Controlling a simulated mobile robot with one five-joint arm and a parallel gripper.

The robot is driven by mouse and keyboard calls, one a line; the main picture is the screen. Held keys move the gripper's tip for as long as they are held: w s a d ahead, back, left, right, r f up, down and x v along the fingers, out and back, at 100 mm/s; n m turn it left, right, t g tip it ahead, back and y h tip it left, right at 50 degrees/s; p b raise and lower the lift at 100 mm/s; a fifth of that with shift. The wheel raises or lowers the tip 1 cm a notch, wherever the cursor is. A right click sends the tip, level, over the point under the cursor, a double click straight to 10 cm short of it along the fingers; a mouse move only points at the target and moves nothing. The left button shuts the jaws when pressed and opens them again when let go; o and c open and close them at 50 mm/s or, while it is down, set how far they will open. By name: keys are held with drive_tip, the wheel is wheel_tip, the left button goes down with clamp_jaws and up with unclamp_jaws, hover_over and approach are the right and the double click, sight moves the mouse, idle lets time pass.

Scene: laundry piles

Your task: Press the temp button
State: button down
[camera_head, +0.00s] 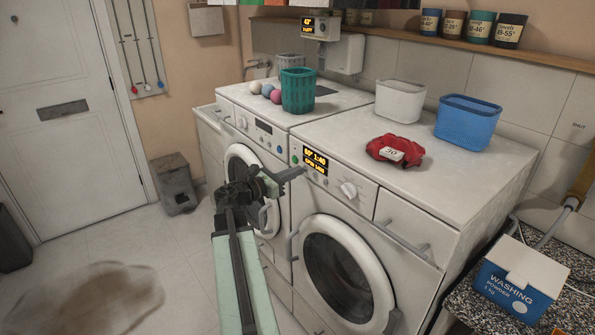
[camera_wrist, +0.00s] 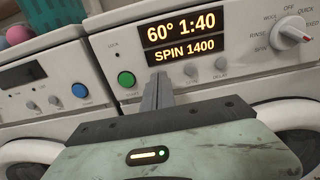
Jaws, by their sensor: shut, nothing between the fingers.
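The right washing machine's panel has a lit display (camera_wrist: 180,37) reading 60° 1:40 and SPIN 1400; it also shows in the head view (camera_head: 316,163). Below it is a row of small round grey buttons. A grey button (camera_wrist: 191,74) stands just right of my fingers and another, labelled DELAY (camera_wrist: 221,69), farther right. No label reading temp is legible; the left part of the row is hidden behind my fingers. My gripper (camera_wrist: 160,80) is shut and empty, its tips at the panel below the display's left part. I cannot tell whether they touch. In the head view, my gripper (camera_head: 302,171) reaches the panel's left end.
A green button (camera_wrist: 126,79) lies left of my fingers; a white dial (camera_wrist: 290,33) is at the panel's right. The left washer (camera_head: 262,135) stands beside it. On top are a red cloth (camera_head: 384,149), a blue basket (camera_head: 467,123) and a white basket (camera_head: 399,102).

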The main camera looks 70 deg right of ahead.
drive_tip(key=v, duration=1.2)
drive_tip(key=shift+w+a, duration=0.15)
drive_tip(key=shift+a, duration=0.1)
idle(0.8)
drive_tip(key=x, duration=1.3)
drive_tip(key=shift+d+f, duration=0.1)
drive_tip(key=shift+d, duration=0.1)
